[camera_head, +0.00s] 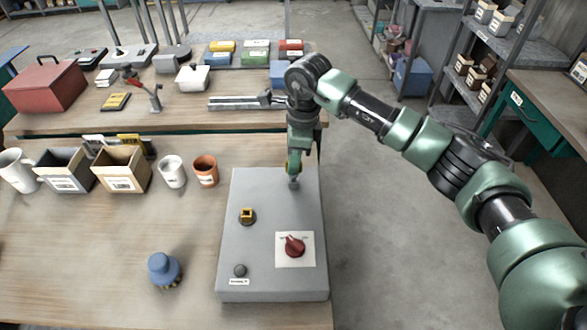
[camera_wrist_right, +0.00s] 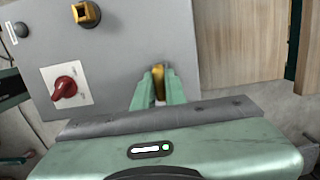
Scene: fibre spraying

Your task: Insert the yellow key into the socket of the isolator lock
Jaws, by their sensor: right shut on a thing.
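My right gripper (camera_head: 293,163) is shut on the yellow key (camera_wrist_right: 160,82), of which only a small yellow part shows between the green fingers in the wrist view. It is over the far right part of a grey box (camera_head: 262,190). The gap between the key and the box is hard to judge. A yellow square fitting with a dark opening (camera_head: 247,215) on a dark round base stands on the box, left of and nearer than the gripper. It looks like a socket and also shows in the wrist view (camera_wrist_right: 86,13). My left gripper is not in view.
A red rotary knob (camera_head: 294,246) on a white plate and a small dark button (camera_head: 239,270) are on the box. A blue knobbed object (camera_head: 163,268) stands to the left. Cups (camera_head: 205,170) and small bins (camera_head: 121,169) line the table behind.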

